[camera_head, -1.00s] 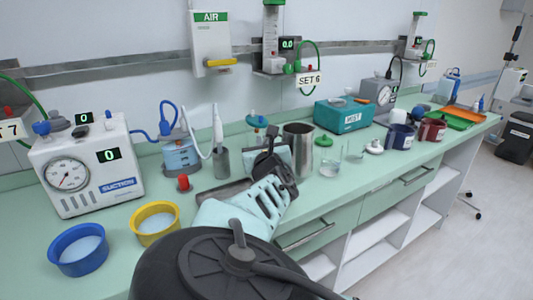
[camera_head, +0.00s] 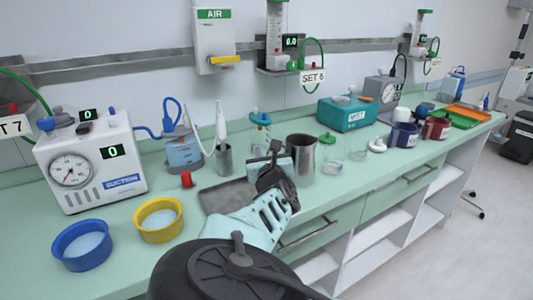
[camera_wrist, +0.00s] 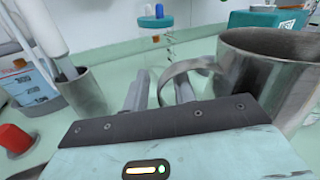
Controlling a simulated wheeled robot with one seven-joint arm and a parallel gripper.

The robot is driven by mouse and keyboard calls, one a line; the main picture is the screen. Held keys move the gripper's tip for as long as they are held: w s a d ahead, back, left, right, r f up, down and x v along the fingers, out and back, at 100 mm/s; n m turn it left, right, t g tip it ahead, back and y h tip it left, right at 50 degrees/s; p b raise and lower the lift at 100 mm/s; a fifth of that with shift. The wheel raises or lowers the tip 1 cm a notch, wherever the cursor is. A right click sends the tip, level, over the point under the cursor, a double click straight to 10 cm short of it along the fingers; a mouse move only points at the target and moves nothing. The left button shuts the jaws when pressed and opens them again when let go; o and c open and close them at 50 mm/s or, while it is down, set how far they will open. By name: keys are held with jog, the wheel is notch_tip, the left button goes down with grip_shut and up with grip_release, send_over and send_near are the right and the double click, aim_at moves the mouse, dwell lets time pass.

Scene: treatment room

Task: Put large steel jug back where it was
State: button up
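The large steel jug (camera_head: 302,152) stands upright on the green counter, right of my gripper. In the wrist view the jug (camera_wrist: 268,75) fills the upper right, its open rim facing up and its handle (camera_wrist: 200,67) pointing left. My gripper (camera_wrist: 160,90) is open. Its two fingers point toward the handle; the handle's outer curve shows between them, with the right finger seemingly inside the loop. I cannot see contact. In the head view my gripper (camera_head: 276,152) is close to the jug's left side, and the handle is hidden behind it.
A grey tray (camera_head: 222,194) lies left of my gripper. A small steel cup (camera_head: 224,160) with tools stands behind it, beside a red-capped item (camera_head: 187,179). Glass beakers (camera_head: 333,160) and a white lidded pot (camera_head: 377,146) stand right of the jug. A teal box (camera_head: 346,115) is behind.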

jog(key=shift+r, duration=0.1)
jog(key=shift+r+p, duration=0.2)
jog(key=shift+p, duration=0.1)
jog(key=s, duration=0.4)
jog(key=s+d, duration=0.1)
jog(key=s, duration=0.3)
jog(key=s+d+p, duration=0.1)
jog(key=s, duration=0.2)
jog(key=shift+s+f, duration=0.15)
jog(key=shift+s, duration=0.25)
